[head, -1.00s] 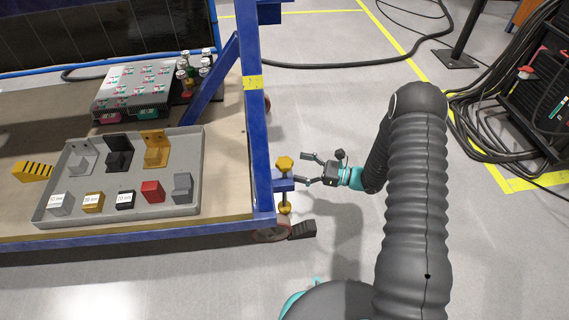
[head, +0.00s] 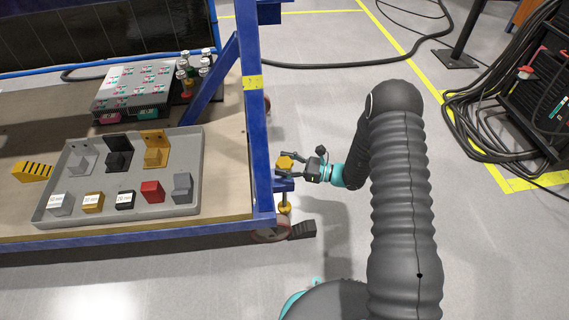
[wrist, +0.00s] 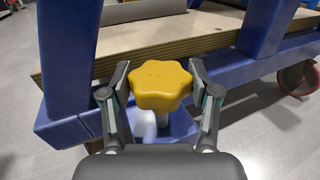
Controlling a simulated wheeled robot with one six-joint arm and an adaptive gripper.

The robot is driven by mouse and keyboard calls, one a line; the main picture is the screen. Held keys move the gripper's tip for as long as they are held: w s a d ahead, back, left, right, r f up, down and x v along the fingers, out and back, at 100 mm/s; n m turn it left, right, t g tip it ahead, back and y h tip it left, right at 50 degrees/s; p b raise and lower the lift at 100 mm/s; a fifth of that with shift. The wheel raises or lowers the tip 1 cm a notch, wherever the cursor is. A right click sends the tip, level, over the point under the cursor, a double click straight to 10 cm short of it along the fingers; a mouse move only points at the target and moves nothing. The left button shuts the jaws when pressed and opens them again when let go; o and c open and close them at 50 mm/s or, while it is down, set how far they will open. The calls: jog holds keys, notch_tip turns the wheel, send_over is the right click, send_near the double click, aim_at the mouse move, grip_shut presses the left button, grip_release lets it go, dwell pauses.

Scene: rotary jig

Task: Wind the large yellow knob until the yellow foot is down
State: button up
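The large yellow knob (head: 285,162) is a lobed star shape on top of a vertical screw at the cart's blue corner post. It also shows in the wrist view (wrist: 160,85). My gripper (head: 290,164) reaches it from the right, with one finger on each side of the knob. In the wrist view the fingers (wrist: 160,90) are spread, and small gaps seem to remain beside the knob. The yellow foot (head: 285,209) is at the lower end of the screw, beside the caster. Whether it touches the floor is hard to tell.
The blue cart frame (head: 259,130) stands close to the left of my gripper. A caster wheel (head: 270,236) with a dark pedal (head: 302,230) sits below. A grey tray (head: 120,207) of blocks and brackets lies on the cart. Floor on the right is free up to the cables.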

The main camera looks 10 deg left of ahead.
jog(key=shift+m+t, duration=0.4)
jog(key=shift+t, duration=0.3)
jog(key=m+t+h, duration=0.1)
jog(key=m+t, duration=0.1)
jog(key=t, duration=0.1)
jog(key=m+t+h+b, duration=0.1)
jog(key=m+t+h, duration=0.1)
jog(key=m+t, duration=0.1)
jog(key=shift+s+a+t, duration=0.1)
jog(key=shift+t, duration=0.6)
jog(key=shift+m+t+h+b, duration=0.55)
jog(key=shift+m+t+h, duration=1.05)
jog(key=shift+t+h, duration=0.15)
jog(key=shift+h, duration=0.35)
jog(key=o, duration=1.2)
jog(key=shift+c, duration=0.2)
jog(key=v, duration=1.2)
